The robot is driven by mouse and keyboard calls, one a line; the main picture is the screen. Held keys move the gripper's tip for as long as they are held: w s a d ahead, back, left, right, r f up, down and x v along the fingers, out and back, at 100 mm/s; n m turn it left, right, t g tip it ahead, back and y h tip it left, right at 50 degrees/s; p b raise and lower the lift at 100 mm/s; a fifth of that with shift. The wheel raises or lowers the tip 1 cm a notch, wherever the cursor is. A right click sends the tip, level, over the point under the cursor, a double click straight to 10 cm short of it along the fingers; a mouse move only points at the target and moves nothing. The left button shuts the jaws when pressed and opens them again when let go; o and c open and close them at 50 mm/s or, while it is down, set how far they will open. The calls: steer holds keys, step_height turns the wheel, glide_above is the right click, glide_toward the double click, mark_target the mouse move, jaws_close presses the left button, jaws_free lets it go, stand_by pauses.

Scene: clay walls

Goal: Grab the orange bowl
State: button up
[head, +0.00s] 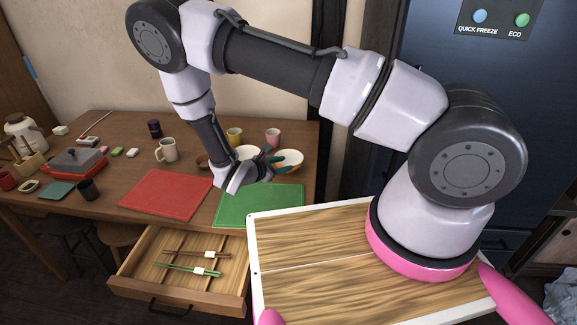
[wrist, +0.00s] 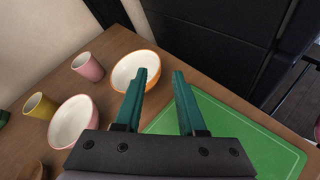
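The orange bowl (head: 289,158), orange outside and white inside, stands on the wooden table near its right back edge. In the wrist view the orange bowl (wrist: 133,72) is upright and looks empty, at upper centre-left. My gripper (head: 279,163) is open and empty, with green fingers. In the wrist view my gripper (wrist: 163,75) has its left finger overlapping the bowl's right edge in the picture. Whether it touches the bowl I cannot tell. In the head view my gripper hides part of the bowls.
A pink bowl (wrist: 73,122), a pink cup (wrist: 87,67) and a yellow cup (wrist: 39,107) stand left of the orange bowl. A green mat (head: 258,206) and a red mat (head: 166,194) lie in front. An open drawer (head: 205,287) holds chopsticks. A dark fridge (head: 480,110) stands right.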

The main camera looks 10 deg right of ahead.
mark_target(297, 165)
step_height(297, 165, down, 2)
steer(key=shift+a+n+t, duration=0.1)
steer(key=shift+n+t, duration=0.4)
steer(key=shift+n, duration=0.1)
steer(key=x, duration=0.5)
steer(key=shift+w+f, duration=0.1)
steer(key=shift+f, duration=0.05)
steer(key=x, duration=0.5)
steer(key=shift+w+a+f, duration=0.1)
steer(key=shift+w+f, duration=0.05)
steer(key=shift+f, duration=0.25)
jaws_close()
